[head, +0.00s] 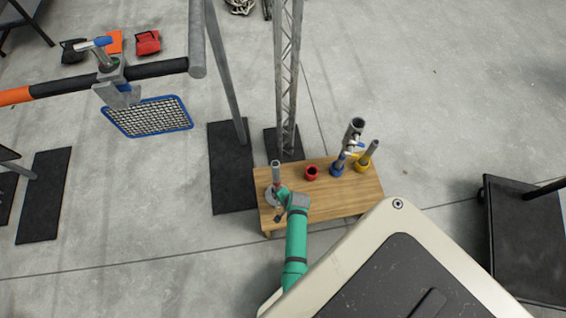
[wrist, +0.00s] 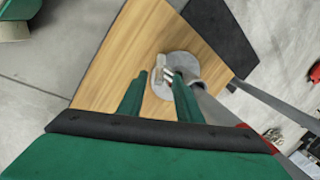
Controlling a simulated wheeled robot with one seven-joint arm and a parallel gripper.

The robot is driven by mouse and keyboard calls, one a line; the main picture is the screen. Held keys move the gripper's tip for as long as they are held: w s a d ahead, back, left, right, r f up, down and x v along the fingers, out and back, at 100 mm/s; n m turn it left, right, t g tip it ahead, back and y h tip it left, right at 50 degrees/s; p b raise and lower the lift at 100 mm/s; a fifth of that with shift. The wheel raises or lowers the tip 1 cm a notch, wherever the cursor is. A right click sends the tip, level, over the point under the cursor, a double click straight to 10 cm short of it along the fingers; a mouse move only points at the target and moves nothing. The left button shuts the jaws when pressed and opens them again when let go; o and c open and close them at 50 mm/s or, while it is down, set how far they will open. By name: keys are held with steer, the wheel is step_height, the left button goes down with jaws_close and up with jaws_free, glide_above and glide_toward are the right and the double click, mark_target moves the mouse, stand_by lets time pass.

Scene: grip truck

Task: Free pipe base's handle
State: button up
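A grey round pipe base (head: 270,198) sits at the left end of the wooden table, with a grey pipe (head: 276,171) standing up from it. In the wrist view the base (wrist: 182,62) shows as a grey disc, with the pipe (wrist: 218,102) running to the lower right. A small light-grey handle (wrist: 159,66) shows on the disc, near my fingertips. My gripper (wrist: 160,78) is over the base, its two green fingers apart on either side of the handle. In the head view my gripper (head: 280,191) is beside the pipe; contact cannot be told.
A lattice truss (head: 288,70) stands behind. A barred frame with blue-edged mesh (head: 148,116) is at upper left.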

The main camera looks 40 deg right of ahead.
mark_target(279, 205)
steer(key=shift+f, duration=0.15)
jaws_close()
steer(key=shift+a, duration=0.1)
steer(key=g+h, duration=0.1)
steer(key=a+h, duration=0.1)
steer(key=shift+w+a+n+g+h, duration=0.1)
steer(key=shift+w+n+g+h, duration=0.2)
steer(key=shift+w+g+h, duration=0.1)
steer(key=g+h, duration=0.1)
steer(key=h, duration=0.1)
steer(key=w+a+g+h, duration=0.1)
steer(key=h, duration=0.1)
steer(key=shift+a+n, duration=0.15)
steer(key=shift+n, duration=0.25)
steer(key=shift+w+a+f+g+h, duration=0.1)
steer(key=shift+a+f+g+h, duration=0.1)
steer(key=shift+g+h, duration=0.4)
steer(key=shift+w+a+f+g+h, duration=0.1)
steer(key=shift+a+f+g+h, duration=0.15)
steer(key=shift+h, duration=0.65)
steer(key=shift+n+h, duration=0.3)
steer(key=shift+h, duration=0.1)
steer(key=shift+s+a+f+g+h, duration=0.1)
steer(key=shift+a+f+g+h, duration=0.05)
steer(key=shift+g+h, duration=0.2)
